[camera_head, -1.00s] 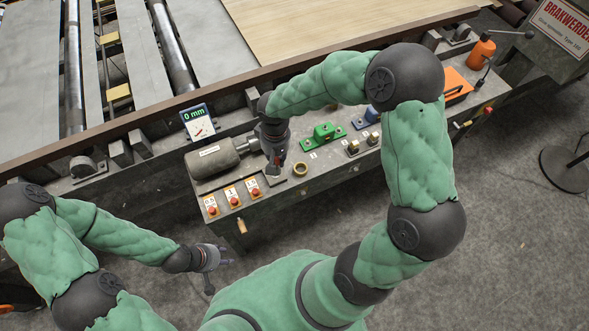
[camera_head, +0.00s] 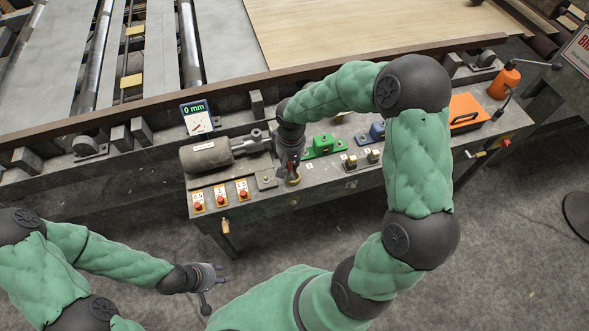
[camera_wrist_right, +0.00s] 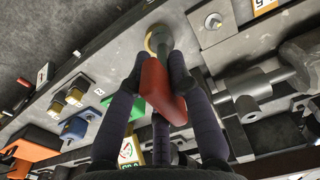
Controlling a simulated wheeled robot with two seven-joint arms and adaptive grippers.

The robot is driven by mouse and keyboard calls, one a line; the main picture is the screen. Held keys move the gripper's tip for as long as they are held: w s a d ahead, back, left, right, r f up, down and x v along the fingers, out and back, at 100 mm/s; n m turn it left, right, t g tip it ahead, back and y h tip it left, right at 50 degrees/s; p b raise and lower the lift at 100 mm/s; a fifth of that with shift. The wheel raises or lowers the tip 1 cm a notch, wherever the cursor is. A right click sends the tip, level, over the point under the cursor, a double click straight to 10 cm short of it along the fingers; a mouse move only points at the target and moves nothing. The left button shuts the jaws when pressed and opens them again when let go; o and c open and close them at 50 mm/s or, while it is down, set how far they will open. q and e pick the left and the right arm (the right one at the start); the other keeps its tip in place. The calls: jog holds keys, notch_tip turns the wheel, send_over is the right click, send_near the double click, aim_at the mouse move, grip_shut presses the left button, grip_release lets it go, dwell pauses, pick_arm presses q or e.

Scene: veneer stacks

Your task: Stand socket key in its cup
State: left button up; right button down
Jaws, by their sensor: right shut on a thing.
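My right gripper (camera_head: 291,172) is shut on the socket key, whose red grip (camera_wrist_right: 160,92) shows between the fingers in the right wrist view (camera_wrist_right: 155,75). The key's grey-green shaft runs away from the camera toward the brass ring-shaped cup (camera_wrist_right: 154,38). The cup also shows just below the gripper in the head view (camera_head: 293,181). The shaft's end overlaps the cup's rim; I cannot tell whether it is inside or above. My left gripper (camera_head: 216,283) is open and empty, off the bench's front at lower left.
A square plate with a bolt (camera_head: 265,180) lies left of the cup. Several red buttons (camera_head: 220,199) line the bench front. A grey motor (camera_head: 207,154) stands behind them. Green (camera_head: 322,146) and blue (camera_head: 376,132) blocks and an orange box (camera_head: 467,112) are to the right.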

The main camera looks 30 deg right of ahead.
jog(key=shift+w+d+f+b, duration=0.4)
jog(key=shift+d+f+b, duration=0.05)
jog(key=shift+f, duration=0.8)
jog(key=shift+w+d+f+b, duration=0.4)
jog(key=shift+w+d+f, duration=0.1)
jog(key=shift+f, duration=0.8)
jog(key=shift+w+d+f+b, duration=0.35)
jog(key=shift+d+f+b, duration=0.1)
jog(key=shift+f, duration=0.8)
jog(key=shift+f, duration=0.15)
jog(key=c, duration=1.1)
grip_release()
jog(key=shift+c, duration=0.2)
